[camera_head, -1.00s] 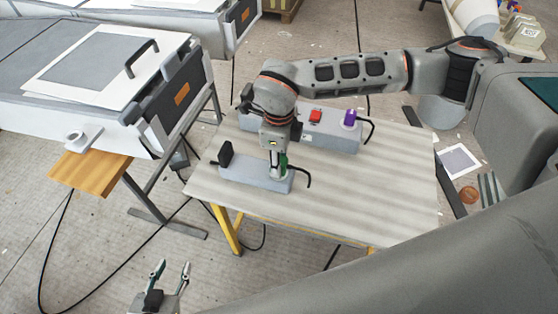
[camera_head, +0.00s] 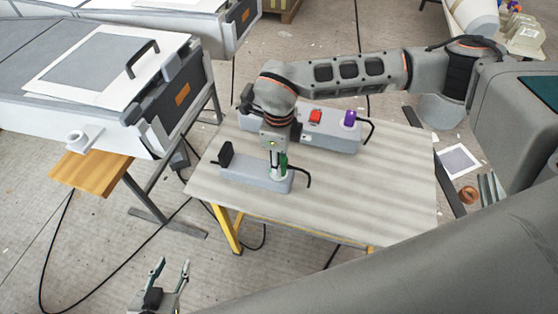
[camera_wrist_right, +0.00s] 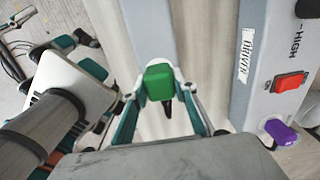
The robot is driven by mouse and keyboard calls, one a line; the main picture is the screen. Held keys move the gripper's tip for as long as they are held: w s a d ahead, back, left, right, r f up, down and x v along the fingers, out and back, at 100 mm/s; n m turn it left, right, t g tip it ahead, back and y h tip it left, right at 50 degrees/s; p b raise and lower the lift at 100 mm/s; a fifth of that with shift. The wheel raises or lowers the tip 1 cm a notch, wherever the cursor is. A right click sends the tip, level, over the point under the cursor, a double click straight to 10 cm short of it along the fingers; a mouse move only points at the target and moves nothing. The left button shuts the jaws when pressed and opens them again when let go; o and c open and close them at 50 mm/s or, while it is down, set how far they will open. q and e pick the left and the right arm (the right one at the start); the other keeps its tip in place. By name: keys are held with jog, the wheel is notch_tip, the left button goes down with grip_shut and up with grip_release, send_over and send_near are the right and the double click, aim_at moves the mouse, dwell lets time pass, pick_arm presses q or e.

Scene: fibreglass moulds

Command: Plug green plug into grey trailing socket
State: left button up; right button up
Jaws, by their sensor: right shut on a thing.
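The grey trailing socket (camera_head: 245,175) is a long block on the table, with a black plug (camera_head: 226,153) upright at its left end. My right gripper (camera_head: 278,174) points down over the block's right end. It is shut on the green plug (camera_head: 284,160), which also shows between the fingers in the right wrist view (camera_wrist_right: 158,82). A black cord hangs by the plug. The plug's underside is hidden, so I cannot tell whether it is seated in the socket. My left gripper (camera_head: 173,267) is open and empty at the bottom left, off the table.
A larger grey unit (camera_head: 335,138) with a red switch (camera_head: 315,116) and a purple plug (camera_head: 349,118) stands behind the socket block. The table's right part (camera_head: 385,195) is clear. A white mould bench (camera_head: 75,125) with a wooden shelf stands at left.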

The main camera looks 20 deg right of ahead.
jog(key=shift+f+b, duration=0.3)
jog(key=shift+f, duration=0.25)
dwell(0.4)
jog(key=o, duration=1.1)
notch_tip(320, 180, up, 12)
jog(key=shift+s, duration=0.1)
dwell(0.3)
